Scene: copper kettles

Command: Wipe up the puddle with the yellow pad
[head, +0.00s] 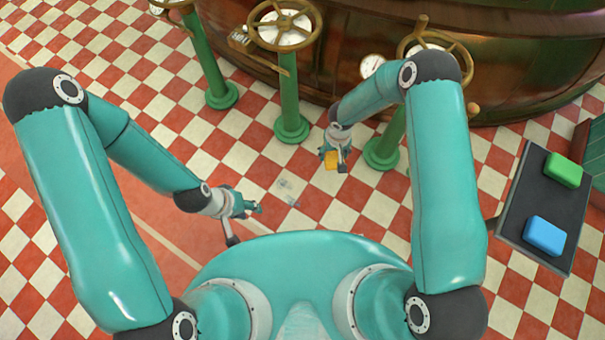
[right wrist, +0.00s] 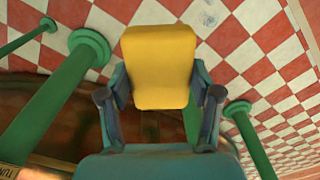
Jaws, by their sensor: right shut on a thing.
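The yellow pad (head: 331,160) is held in my right gripper (head: 334,163), near the foot of the middle green post. The right wrist view shows the yellow pad (right wrist: 158,65) between both fingers, which are shut on it. The puddle (head: 286,186) shows as small clear, shiny patches on the checkered floor, to the left of and a little nearer than the pad. The pad is apart from these patches. My left gripper (head: 254,207) hangs to the left of the puddle; its fingers are too small to tell whether they are open.
Green posts (head: 292,126) with brass handwheels (head: 284,25) stand in front of a large copper kettle (head: 480,60). A dark tray (head: 521,215) at the right bears a green pad (head: 563,169) and a blue pad (head: 545,235).

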